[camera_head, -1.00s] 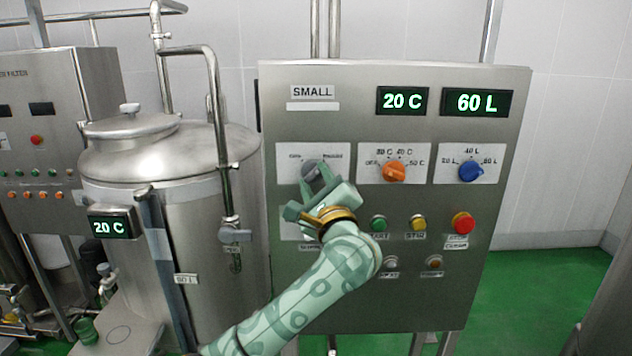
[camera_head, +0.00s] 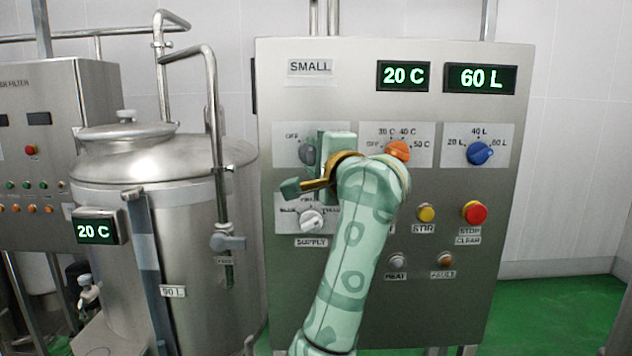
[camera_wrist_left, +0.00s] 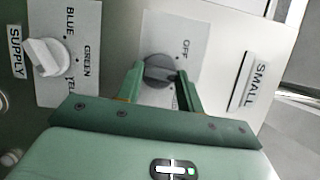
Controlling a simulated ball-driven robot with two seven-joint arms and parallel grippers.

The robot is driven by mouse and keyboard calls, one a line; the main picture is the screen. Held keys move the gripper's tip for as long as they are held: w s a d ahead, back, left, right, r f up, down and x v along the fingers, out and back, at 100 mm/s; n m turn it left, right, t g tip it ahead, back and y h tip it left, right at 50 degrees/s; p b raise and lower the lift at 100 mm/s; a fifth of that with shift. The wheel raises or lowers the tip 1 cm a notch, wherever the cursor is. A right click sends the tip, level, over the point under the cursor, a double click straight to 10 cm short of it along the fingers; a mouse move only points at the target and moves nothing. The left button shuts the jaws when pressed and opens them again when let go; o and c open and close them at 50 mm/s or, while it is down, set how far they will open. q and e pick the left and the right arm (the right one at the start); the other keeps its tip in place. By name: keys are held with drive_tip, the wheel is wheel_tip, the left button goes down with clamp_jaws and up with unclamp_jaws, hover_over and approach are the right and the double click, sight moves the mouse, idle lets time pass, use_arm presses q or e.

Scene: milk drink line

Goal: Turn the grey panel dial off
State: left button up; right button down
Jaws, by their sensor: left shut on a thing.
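The grey dial (camera_head: 307,152) is at the upper left of the steel control panel, with an OFF label at its upper left. My left gripper (camera_head: 322,165) covers its right side and the label there in the head view. In the left wrist view the grey dial (camera_wrist_left: 158,70) sits between the two fingers of my left gripper (camera_wrist_left: 160,83), which is shut on it. The OFF label (camera_wrist_left: 185,47) lies beside the dial. My right gripper is in neither view.
An orange dial (camera_head: 398,150), a blue dial (camera_head: 480,153) and a white supply dial (camera_head: 312,220) are close by on the panel. A yellow button (camera_head: 426,213) and a red stop button (camera_head: 474,212) sit lower right. A steel tank (camera_head: 170,210) stands left.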

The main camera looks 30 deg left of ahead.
use_arm(q)
drive_tip(key=n+h+b, duration=0.1)
drive_tip(key=n+b, duration=0.2)
drive_tip(key=n, duration=0.1)
drive_tip(key=shift+f+g+h+b, duration=0.1)
drive_tip(key=shift+g+h+b, duration=0.2)
drive_tip(key=shift+g+h, duration=0.1)
drive_tip(key=shift+n+h+b, duration=0.4)
drive_tip(key=shift+n+b, duration=0.2)
drive_tip(key=shift+n, duration=0.4)
drive_tip(key=shift+r+n+h+b, duration=0.25)
drive_tip(key=shift+n+h+b, duration=0.25)
drive_tip(key=shift+n, duration=0.4)
drive_tip(key=shift+a, duration=0.1)
drive_tip(key=o, duration=1)
drive_tip(key=shift+r, duration=0.1)
drive_tip(key=shift+s, duration=0.1)
drive_tip(key=v, duration=1.6)
drive_tip(key=shift+s, duration=0.2)
